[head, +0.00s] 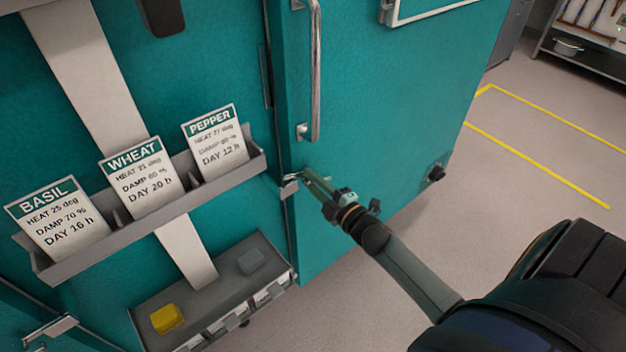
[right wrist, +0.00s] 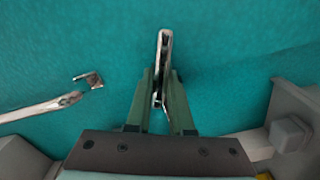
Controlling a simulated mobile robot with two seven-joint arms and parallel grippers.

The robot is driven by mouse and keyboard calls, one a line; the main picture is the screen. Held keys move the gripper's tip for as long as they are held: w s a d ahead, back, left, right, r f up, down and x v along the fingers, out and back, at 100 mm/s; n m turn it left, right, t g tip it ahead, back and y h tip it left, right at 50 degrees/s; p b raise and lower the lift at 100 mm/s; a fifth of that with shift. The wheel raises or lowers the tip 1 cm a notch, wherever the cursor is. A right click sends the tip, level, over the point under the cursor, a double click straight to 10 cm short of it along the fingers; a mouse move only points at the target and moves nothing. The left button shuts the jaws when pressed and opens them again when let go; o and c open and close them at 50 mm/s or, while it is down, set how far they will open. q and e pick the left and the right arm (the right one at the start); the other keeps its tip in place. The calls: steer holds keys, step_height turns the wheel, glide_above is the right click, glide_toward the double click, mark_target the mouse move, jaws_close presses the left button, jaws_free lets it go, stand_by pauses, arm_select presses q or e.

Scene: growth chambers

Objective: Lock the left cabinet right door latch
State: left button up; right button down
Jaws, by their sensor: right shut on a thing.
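The teal cabinet door (head: 375,110) has a long metal handle (head: 316,70). Below the handle, at the door's left edge, is a small metal latch (head: 290,187). My right gripper (head: 305,175) reaches in from the lower right and is at the latch. In the right wrist view, the green fingers of my right gripper (right wrist: 161,100) are shut on the upright metal latch lever (right wrist: 164,50). The fingers hide its lower part. A metal bar (right wrist: 40,110), apparently the door handle, shows at the left there. My left gripper is not in view.
A grey card rack (head: 150,222) holds BASIL, WHEAT and PEPPER cards left of the latch. Below it, a grey shelf (head: 215,287) carries a yellow block (head: 167,319) and a grey block (head: 251,261). Open floor (head: 500,200) with yellow lines lies to the right.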

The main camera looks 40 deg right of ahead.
steer(key=shift+a+f+n+b, duration=0.1)
steer(key=shift+n+b, duration=0.15)
steer(key=shift+n, duration=0.5)
steer(key=shift+d+f+n+b, duration=0.1)
steer(key=shift+f+n+b, duration=0.1)
steer(key=shift+n, duration=0.5)
steer(key=shift+a+f+n+b, duration=0.1)
steer(key=shift+n+b, duration=0.15)
steer(key=shift+n, duration=0.5)
steer(key=c, duration=0.8)
jaws_free()
steer(key=shift+s, duration=0.1)
steer(key=s+d, duration=0.1)
steer(key=s, duration=1.1)
steer(key=shift+s+b, duration=0.15)
steer(key=shift+b, duration=0.2)
